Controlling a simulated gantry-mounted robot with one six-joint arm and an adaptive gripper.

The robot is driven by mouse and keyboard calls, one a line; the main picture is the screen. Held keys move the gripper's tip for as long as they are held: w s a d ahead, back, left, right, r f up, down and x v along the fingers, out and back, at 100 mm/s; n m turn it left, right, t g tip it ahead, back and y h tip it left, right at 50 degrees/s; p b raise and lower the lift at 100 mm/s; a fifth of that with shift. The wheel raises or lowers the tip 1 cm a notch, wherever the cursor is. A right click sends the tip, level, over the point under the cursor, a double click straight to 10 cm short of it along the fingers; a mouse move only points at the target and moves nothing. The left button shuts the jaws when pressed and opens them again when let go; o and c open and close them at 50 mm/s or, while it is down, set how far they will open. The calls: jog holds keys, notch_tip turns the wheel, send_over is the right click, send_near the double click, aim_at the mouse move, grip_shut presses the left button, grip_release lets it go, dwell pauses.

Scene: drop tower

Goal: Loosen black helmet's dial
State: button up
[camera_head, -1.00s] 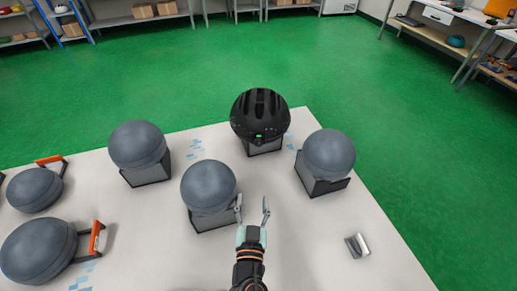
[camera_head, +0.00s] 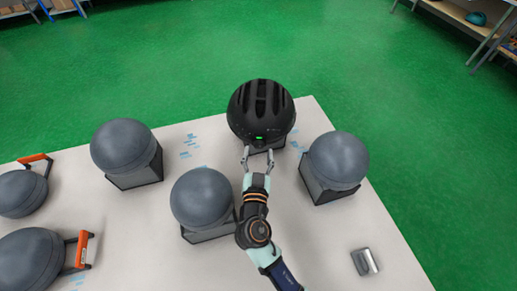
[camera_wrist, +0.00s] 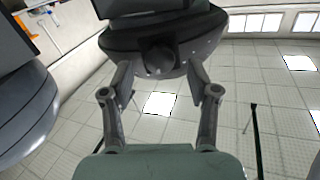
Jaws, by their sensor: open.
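The black helmet (camera_head: 261,108) sits on a stand at the back of the white table, with a small green light on its near rim. Its round dark dial (camera_wrist: 159,57) shows in the wrist view under the helmet's rear edge. My gripper (camera_head: 258,152) is open at the helmet's near side, just below the green light. In the wrist view my gripper's fingertips (camera_wrist: 158,68) stand to the left and right of the dial, with nothing clearly held. I cannot tell whether either finger touches the dial.
Grey domes on stands flank my arm, one at front left (camera_head: 201,198) and one at right (camera_head: 338,158). Another grey dome (camera_head: 124,146) stands farther left. A small metal block (camera_head: 364,262) lies at front right. The table between the right dome and the block is clear.

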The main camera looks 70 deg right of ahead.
jog(key=shift+x, duration=0.95)
grip_shut()
